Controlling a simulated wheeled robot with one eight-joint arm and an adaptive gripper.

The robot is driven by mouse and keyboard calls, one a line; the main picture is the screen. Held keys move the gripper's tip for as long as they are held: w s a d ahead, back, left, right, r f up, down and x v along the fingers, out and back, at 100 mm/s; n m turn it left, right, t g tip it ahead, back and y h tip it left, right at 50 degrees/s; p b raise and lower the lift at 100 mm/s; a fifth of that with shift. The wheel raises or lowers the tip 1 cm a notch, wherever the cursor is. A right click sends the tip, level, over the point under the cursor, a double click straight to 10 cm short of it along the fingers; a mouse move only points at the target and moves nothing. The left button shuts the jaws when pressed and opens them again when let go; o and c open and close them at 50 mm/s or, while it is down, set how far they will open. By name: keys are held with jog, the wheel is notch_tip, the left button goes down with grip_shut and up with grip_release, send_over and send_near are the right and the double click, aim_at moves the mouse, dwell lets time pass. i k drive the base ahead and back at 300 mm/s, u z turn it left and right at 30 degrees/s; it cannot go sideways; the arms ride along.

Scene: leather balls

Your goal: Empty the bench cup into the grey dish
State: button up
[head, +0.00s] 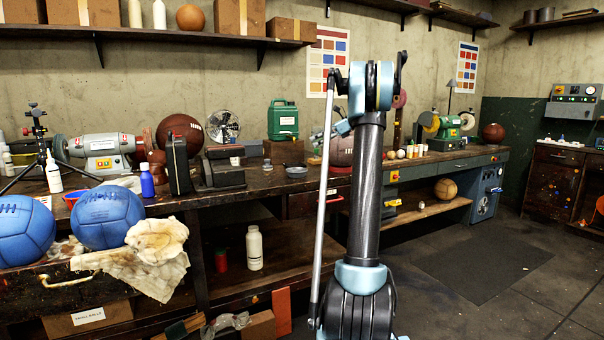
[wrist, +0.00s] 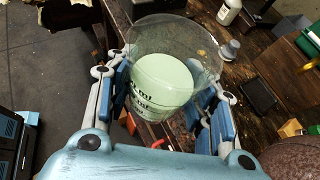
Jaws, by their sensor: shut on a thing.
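The bench cup (wrist: 163,84) is a clear, wide-mouthed cup with dark markings and pale green contents. In the wrist view it sits between the blue-padded fingers of my gripper (wrist: 162,100), which is shut on it. The cup's mouth faces the camera, and the contents stay inside. A small grey dish (head: 296,171) sits on the bench in the head view, left of my upright arm. I cannot pick out the dish in the wrist view. In the head view my arm hides most of the gripper and cup.
The wooden bench (head: 262,184) runs along the wall. Blue balls (head: 107,217) lie at left. Open floor (head: 440,290) is at right.

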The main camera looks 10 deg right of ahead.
aim_at(297, 173)
jog(key=i, duration=0.95)
jog(key=u, duration=0.05)
